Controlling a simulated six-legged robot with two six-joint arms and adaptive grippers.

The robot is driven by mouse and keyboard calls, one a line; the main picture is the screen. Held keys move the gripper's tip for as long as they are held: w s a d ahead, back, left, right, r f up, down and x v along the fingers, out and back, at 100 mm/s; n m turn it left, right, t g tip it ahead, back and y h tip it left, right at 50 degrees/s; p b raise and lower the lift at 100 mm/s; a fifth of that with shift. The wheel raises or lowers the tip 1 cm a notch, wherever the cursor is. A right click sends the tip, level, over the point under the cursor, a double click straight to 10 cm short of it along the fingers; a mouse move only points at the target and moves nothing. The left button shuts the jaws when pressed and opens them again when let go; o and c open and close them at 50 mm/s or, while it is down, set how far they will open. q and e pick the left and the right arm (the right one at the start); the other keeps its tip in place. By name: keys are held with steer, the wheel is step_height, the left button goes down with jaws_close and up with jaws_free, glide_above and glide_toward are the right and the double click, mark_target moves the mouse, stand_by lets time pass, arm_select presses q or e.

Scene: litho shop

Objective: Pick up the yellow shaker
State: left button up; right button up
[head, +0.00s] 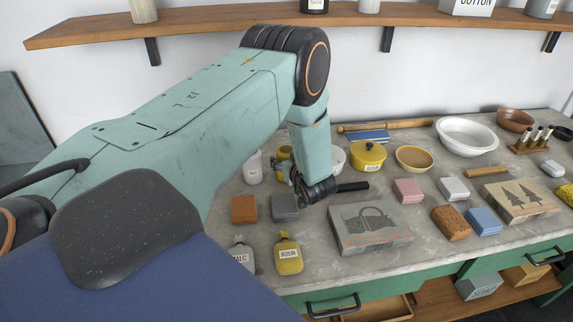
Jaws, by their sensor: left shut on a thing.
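A yellow shaker (285,154) shows at my left gripper (283,172), just behind the fingers and mostly hidden by them and my arm. The left gripper is low over the counter, its fingers pointing left, shut on the yellow shaker. Whether the shaker touches the counter cannot be told. A yellow bottle labelled ROSIN (289,256) stands apart at the front edge, with a grey bottle labelled TALC (243,256) to its left. My right gripper is out of view.
A brown block (244,209) and a grey block (285,207) lie in front of the gripper. A printed stone slab (371,238), yellow lidded pot (368,157), tan bowl (414,158) and white basin (466,135) are to the right. A wooden shelf (200,29) hangs above.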

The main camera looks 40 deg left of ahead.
arm_select(q)
steer(key=shift+w, duration=0.2)
steer(key=shift+d+r, duration=0.1)
steer(key=shift+r, duration=0.15)
step_height(320, 180, up, 10)
steer(key=shift+s+f, duration=0.15)
steer(key=shift+f, duration=0.1)
steer(key=o, duration=0.7)
steer(key=c, duration=0.6)
steer(key=shift+p, duration=0.35)
steer(key=shift+s+r+p, duration=0.1)
steer(key=shift+s+p, duration=0.1)
steer(key=shift+p, duration=0.2)
